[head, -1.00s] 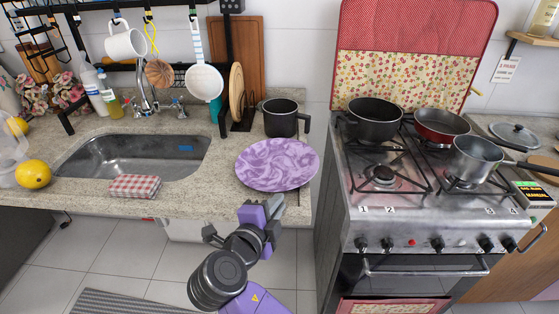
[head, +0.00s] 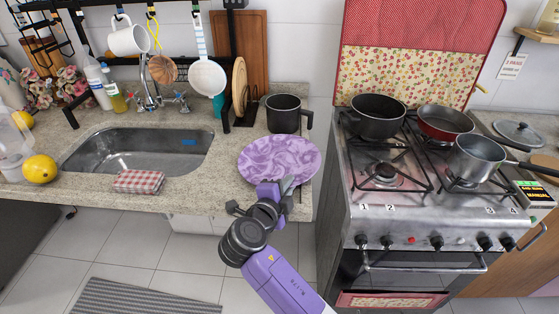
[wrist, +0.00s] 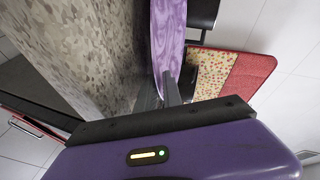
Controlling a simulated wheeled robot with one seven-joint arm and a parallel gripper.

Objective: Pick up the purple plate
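The purple plate (head: 279,158), round with a marbled pattern, lies on the counter near its front right edge, below the black pot.
The black pot (head: 284,113) stands behind the plate. The stove (head: 425,215) is to the right, across a narrow gap. A checked cloth (head: 138,181) and the sink (head: 140,150) are to the left. The counter between cloth and plate is clear.

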